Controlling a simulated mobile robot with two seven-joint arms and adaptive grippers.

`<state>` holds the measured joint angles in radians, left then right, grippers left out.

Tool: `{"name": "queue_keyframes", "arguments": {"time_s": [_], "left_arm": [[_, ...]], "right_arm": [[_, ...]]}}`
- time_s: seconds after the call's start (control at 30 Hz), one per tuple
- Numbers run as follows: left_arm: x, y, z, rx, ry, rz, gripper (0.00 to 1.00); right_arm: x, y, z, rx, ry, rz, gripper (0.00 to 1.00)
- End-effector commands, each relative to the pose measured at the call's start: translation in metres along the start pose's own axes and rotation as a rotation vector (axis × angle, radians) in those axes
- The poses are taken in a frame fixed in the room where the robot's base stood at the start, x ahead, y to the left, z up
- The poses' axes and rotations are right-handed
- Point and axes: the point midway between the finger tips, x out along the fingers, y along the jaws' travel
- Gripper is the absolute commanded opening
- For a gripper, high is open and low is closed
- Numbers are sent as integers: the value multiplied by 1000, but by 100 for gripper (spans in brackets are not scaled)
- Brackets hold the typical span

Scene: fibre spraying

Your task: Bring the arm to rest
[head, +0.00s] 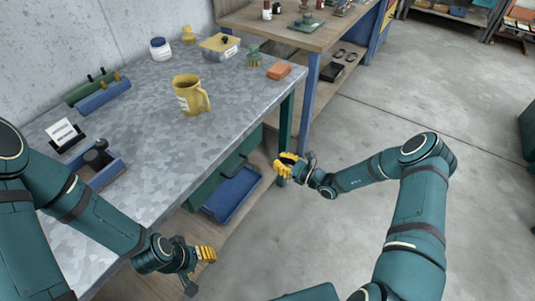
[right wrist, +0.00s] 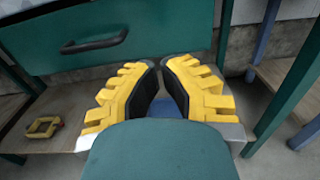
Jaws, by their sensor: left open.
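My right gripper (head: 284,166) hangs in free air just off the right end of the metal-topped workbench (head: 225,120), near its green leg. In the right wrist view its yellow ribbed fingers (right wrist: 162,68) lean together, tips almost meeting, with nothing seen between them. My left gripper (head: 199,270) is low in front of the bench's front edge. Its fingers are spread and it looks empty. Both arms are bent and neither gripper appears to touch anything.
A yellow mug (head: 187,97), an orange block (head: 279,70), a white jar (head: 160,49) and blue bins (head: 103,97) stand on the bench. Below it are a green drawer front (right wrist: 110,35) and a blue bin (head: 233,193).

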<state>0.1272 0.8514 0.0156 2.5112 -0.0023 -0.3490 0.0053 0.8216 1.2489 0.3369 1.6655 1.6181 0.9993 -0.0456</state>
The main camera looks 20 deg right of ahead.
Motion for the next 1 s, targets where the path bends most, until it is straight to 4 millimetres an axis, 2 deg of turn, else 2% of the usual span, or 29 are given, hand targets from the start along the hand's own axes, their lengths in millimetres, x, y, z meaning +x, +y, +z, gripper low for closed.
{"name": "queue_keyframes", "arguments": {"time_s": [0.03, 0.2, 0.43, 0.53, 0.57, 0.67, 0.77, 0.8, 0.9, 1.0], "left_arm": [[-2, 0, 0, 0, -1, 0, 50], [-2, 1, 0, 0, -2, 0, 50], [-2, 1, 1, 0, -2, 0, 50], [-2, 1, 1, 0, -2, 0, 50], [-2, 1, 1, 0, -2, 0, 50], [-2, 1, 1, 0, -2, 0, 50], [-2, 1, 1, 0, -2, 0, 50], [-2, 1, 1, 0, -2, 0, 50], [-2, 1, 1, 0, -2, 0, 50], [-2, 1, 1, 0, -2, 0, 50]], "right_arm": [[-8, -1, 0, -1, 1, -2, 0], [-20, 0, 0, 0, 1, -1, 0], [-21, 2, -1, -1, 3, 5, 0], [-16, 18, -2, -16, 35, 63, 0], [-13, 28, -4, -26, 53, 97, 0], [-8, 77, -11, -87, 153, 269, 0], [-17, 142, -24, -212, 298, 518, 0], [-26, 167, -30, -282, 358, 626, 0], [-56, 213, -42, -482, 488, 865, 0], [-87, 239, -49, -723, 579, 1071, 0]]}}
